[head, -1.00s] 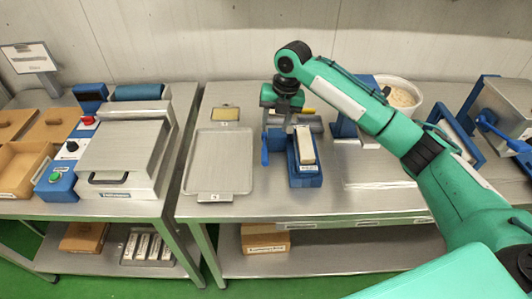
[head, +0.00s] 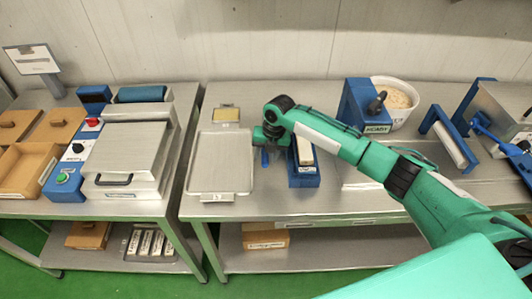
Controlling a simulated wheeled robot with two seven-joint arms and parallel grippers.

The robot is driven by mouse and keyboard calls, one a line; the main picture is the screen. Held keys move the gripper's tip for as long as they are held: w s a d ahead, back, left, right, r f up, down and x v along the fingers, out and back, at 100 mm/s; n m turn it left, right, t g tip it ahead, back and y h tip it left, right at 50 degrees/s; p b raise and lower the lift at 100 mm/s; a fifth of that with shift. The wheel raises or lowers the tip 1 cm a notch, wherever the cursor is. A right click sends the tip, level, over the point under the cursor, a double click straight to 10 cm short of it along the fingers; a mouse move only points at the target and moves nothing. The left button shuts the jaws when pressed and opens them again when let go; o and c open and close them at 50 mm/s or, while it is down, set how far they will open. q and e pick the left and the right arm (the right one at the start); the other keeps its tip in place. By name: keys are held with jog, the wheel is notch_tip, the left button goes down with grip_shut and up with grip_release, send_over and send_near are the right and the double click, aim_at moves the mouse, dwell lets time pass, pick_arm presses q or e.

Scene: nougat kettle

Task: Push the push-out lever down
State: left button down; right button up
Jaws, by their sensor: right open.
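The push-out lever (head: 265,158) is a blue handle at the left side of a blue mould block on the right table. Only its lower end shows; my arm hides the rest. The block (head: 304,181) holds a pale bar (head: 304,148) in its top. My right gripper (head: 267,140) is just above the visible part of the lever, left of the block. It points down and its fingers are mostly hidden by the wrist; it is open. I cannot tell whether it touches the lever. My left gripper is not in view.
A grey tray (head: 220,189) lies close left of the lever. My right arm passes over the bare table right of the block. A blue stand (head: 362,98) and a white tub (head: 400,88) are behind the arm. A press with a grey lid (head: 124,150) stands on the left table.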

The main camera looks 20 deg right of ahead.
grip_shut()
jog(key=shift+s+f+t+b, duration=0.15)
jog(key=shift+f+t+b, duration=0.2)
jog(key=shift+f+t, duration=0.2)
jog(key=shift+s+f, duration=0.1)
jog(key=shift+f, duration=0.05)
jog(key=shift+a, duration=0.1)
jog(key=shift+c, duration=0.4)
grip_release()
jog(key=shift+o, duration=0.4)
jog(key=shift+f, duration=0.1)
